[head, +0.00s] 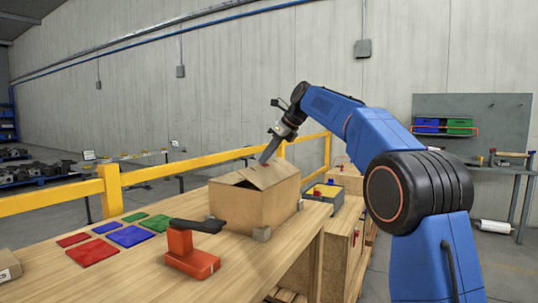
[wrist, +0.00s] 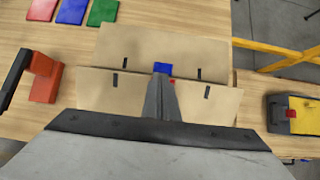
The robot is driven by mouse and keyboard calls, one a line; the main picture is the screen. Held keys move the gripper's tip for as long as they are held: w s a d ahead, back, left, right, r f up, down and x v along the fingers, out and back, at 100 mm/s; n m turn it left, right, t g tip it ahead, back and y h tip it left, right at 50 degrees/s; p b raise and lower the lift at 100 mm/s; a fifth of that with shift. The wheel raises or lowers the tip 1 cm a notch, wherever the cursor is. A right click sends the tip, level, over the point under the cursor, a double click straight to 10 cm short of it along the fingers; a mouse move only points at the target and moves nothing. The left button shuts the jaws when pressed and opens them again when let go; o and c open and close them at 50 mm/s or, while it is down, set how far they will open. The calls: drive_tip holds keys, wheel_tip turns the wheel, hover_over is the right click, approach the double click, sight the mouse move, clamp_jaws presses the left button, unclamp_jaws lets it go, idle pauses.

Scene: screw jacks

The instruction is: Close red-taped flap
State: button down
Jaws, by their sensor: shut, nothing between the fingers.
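A cardboard box (head: 255,207) stands on the wooden table with its top flaps folded inward but somewhat uneven, with a dark gap at the front left of the top. In the wrist view, the far flap (wrist: 140,50) has blue tape (wrist: 163,68) at its edge. The near flap (wrist: 205,98) has a small bit of red tape (wrist: 172,82) showing beside my finger; the rest of that tape is hidden. My gripper (head: 264,160) is shut and empty, pointing down at the box top. In the wrist view, its tip (wrist: 161,80) overlaps the seam; contact cannot be told.
A red clamp-like block with a black arm (head: 192,250) stands left of the box. Red, blue and green mats (head: 130,236) lie behind it. A grey case with a yellow top (head: 325,193) is right of the box. A yellow rail (head: 108,185) runs behind the table.

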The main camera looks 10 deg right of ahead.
drive_tip(key=shift+x, duration=1.9)
drive_tip(key=shift+r, duration=0.15)
